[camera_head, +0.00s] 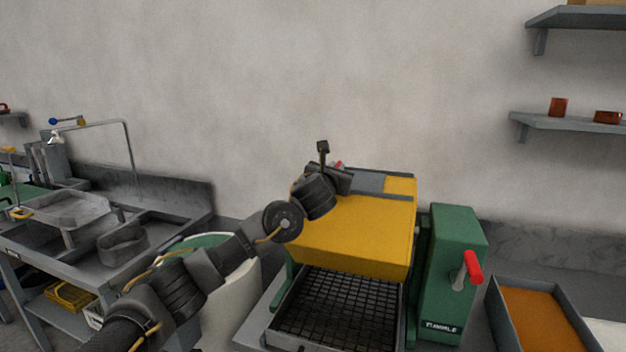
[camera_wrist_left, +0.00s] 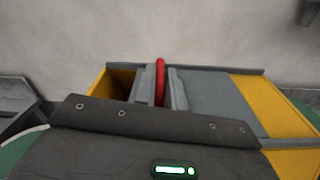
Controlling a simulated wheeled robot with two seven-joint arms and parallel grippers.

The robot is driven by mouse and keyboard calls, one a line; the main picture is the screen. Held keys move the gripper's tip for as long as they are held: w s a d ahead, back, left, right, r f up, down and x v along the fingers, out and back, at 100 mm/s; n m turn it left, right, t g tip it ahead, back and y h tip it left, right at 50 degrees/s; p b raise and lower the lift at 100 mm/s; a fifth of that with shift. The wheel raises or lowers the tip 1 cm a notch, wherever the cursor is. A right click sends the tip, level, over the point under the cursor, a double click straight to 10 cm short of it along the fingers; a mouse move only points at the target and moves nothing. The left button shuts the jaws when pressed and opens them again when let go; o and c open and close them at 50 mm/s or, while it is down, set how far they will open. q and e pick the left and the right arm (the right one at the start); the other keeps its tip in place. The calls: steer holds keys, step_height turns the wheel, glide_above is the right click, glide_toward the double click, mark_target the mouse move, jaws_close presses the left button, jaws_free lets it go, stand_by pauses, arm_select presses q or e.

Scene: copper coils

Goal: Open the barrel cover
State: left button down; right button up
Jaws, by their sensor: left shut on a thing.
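The yellow barrel (camera_head: 352,230) sits in a green machine frame at the centre of the head view. Its grey cover (camera_head: 369,182) lies on top and also shows in the left wrist view (camera_wrist_left: 208,98). My left gripper (camera_head: 341,168) reaches over the barrel's top from the left. In the left wrist view the gripper (camera_wrist_left: 160,90) is shut on the red handle (camera_wrist_left: 160,75) of the cover. Left of the fingers, a dark yellow-brown recess (camera_wrist_left: 121,82) shows, with the cover to its right. My right gripper is out of view.
A green housing (camera_head: 455,265) with a red-handled lever (camera_head: 472,267) stands right of the barrel. A black mesh tray (camera_head: 340,308) lies below it. An orange-filled bin (camera_head: 543,318) is at the right. A sink bench (camera_head: 45,240) stands left, and wall shelves (camera_head: 575,122) hang at upper right.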

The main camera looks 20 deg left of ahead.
mark_target(355, 184)
arm_select(q)
steer(key=d+b, duration=0.1)
steer(key=d, duration=0.4)
steer(key=shift+s+d+f+b, duration=0.15)
steer(key=shift+d+b, duration=0.1)
steer(key=shift+b, duration=0.15)
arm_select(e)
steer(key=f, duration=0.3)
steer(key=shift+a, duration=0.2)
arm_select(q)
steer(key=c, duration=1.5)
jaws_free()
steer(key=shift+a, duration=0.1)
steer(key=shift+s, duration=0.1)
